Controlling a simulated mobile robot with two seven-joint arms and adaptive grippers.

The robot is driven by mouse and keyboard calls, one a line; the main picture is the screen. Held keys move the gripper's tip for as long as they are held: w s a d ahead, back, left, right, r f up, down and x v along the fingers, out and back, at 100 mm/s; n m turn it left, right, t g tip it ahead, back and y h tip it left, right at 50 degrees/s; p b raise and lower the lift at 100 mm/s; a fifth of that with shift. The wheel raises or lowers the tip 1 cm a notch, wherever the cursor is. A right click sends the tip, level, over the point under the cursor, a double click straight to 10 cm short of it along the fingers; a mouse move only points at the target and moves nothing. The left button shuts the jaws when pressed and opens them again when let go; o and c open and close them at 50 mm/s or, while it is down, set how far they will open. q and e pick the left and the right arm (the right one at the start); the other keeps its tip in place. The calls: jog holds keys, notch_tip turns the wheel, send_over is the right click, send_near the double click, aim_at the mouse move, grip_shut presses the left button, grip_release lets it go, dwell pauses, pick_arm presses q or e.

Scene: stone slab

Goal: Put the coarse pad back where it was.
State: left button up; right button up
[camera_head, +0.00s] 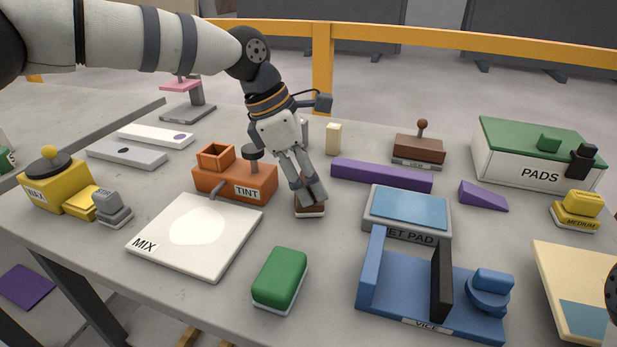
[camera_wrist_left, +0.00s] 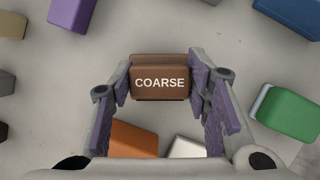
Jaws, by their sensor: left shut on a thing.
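The coarse pad (camera_head: 310,211) is a brown block with a pale underside, between the orange TINT unit and the wet pad tray in the head view. In the left wrist view the coarse pad (camera_wrist_left: 160,84) shows its COARSE label between the two fingers. My left gripper (camera_head: 311,192) points down and is shut on it; it also shows in the left wrist view (camera_wrist_left: 163,88). The pad is at or very near the slab; I cannot tell whether it touches. My right gripper is not in view.
The TINT unit (camera_head: 235,181) and white MIX plate (camera_head: 150,246) are left. The wet pad tray (camera_head: 405,233), blue vice (camera_head: 400,309) and purple bar (camera_head: 382,175) are right. A green block (camera_head: 280,278) lies in front. The PADS box (camera_head: 500,161) and yellow medium pad (camera_head: 577,210) are far right.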

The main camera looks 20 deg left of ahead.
pick_arm(q)
jog(key=shift+f, duration=0.2)
jog(key=o, duration=1.1)
jog(key=shift+o, duration=0.2)
jog(key=v, duration=1.2)
jog(key=shift+r, duration=0.2)
